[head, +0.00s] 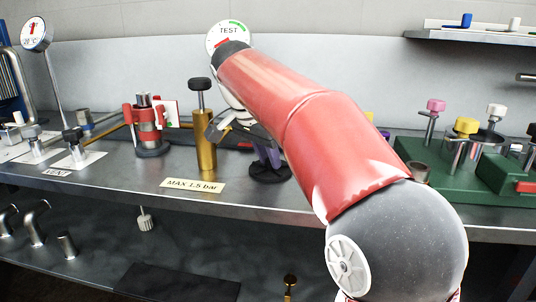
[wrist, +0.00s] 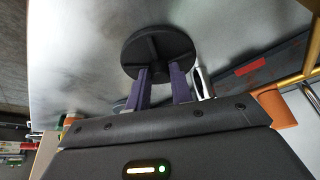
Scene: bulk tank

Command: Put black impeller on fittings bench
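The black impeller (wrist: 158,46), a round disc with raised vanes, lies on the steel bench top in the wrist view. In the head view the impeller (head: 268,172) is on the bench right of the brass cylinder, partly hidden by my gripper. My gripper (wrist: 161,69) has two purple fingers set apart, with their tips over the near edge of the disc. In the head view my gripper (head: 267,158) points down at the impeller. I see no clear grip on it; contact is hard to tell. Which surface is the fittings bench I cannot tell; a steel bench (head: 110,186) spans the view.
A brass cylinder with a black knob (head: 205,140) stands just left of my gripper. A red-clamped steel part (head: 148,125) is farther left. A green block with knobbed fittings (head: 445,168) is at right. A lower shelf (head: 110,245) and an upper right shelf (head: 470,36) also show.

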